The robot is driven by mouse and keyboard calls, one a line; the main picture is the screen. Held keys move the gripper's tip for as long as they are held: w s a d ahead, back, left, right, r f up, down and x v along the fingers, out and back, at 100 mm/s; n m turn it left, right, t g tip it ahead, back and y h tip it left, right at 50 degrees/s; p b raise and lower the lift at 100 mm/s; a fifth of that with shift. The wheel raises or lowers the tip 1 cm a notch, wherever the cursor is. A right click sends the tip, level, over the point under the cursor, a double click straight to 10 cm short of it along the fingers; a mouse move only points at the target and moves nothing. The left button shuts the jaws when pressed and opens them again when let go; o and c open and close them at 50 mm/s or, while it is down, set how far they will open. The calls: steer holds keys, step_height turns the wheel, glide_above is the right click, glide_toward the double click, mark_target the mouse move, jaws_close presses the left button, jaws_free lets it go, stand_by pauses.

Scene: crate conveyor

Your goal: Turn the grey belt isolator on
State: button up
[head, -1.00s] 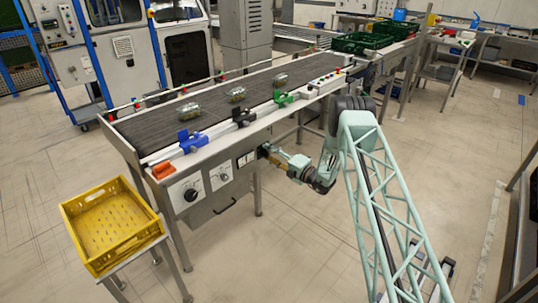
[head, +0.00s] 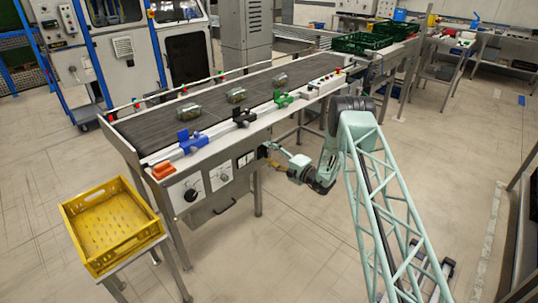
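The conveyor's front panel carries white plates with a large black rotary knob (head: 191,195), a smaller dark knob (head: 223,177) and a plate with a dial or switch (head: 246,160) further right. I cannot tell which of these is the grey belt isolator, as the details are too small. My gripper (head: 266,152) is at the right end of this panel, just right of the rightmost plate. Its fingers are small and partly merge with the conveyor's edge, so its opening and any contact are unclear.
The conveyor belt (head: 150,128) holds several glass jars. Blue (head: 193,143), black (head: 244,118) and green (head: 284,99) clamps line its near rail. A yellow crate (head: 112,262) stands on a stand at front left. Green crates (head: 362,43) are at the far end.

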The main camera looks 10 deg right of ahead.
steer(key=shift+s+d, duration=0.1)
stand_by(0.3)
steer(key=v, duration=1.1)
steer(key=shift+s+d, duration=0.2)
steer(key=shift+s, duration=0.1)
stand_by(0.4)
